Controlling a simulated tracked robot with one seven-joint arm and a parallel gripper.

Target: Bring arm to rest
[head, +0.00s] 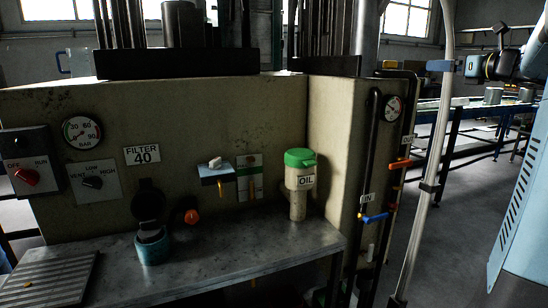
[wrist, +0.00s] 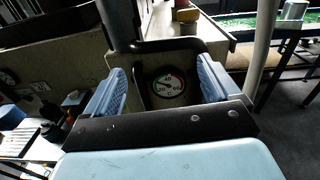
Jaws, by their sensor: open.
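My gripper (head: 458,66) is at the upper right of the head view, held out over the floor to the right of the machine cabinet (head: 240,120). In the wrist view its two blue ribbed fingers stand wide apart with nothing between them (wrist: 160,80). A round gauge (wrist: 167,86) shows behind the gap between the fingers, apart from them. My light blue arm link (head: 520,210) fills the right edge of the head view.
A pale upright pole (head: 425,180) stands close to my gripper. Pipes with a blue valve handle (head: 374,218) and an orange one (head: 400,164) run along the cabinet side. An oil bottle (head: 298,190) and a teal cup (head: 153,249) are on the metal bench (head: 220,262).

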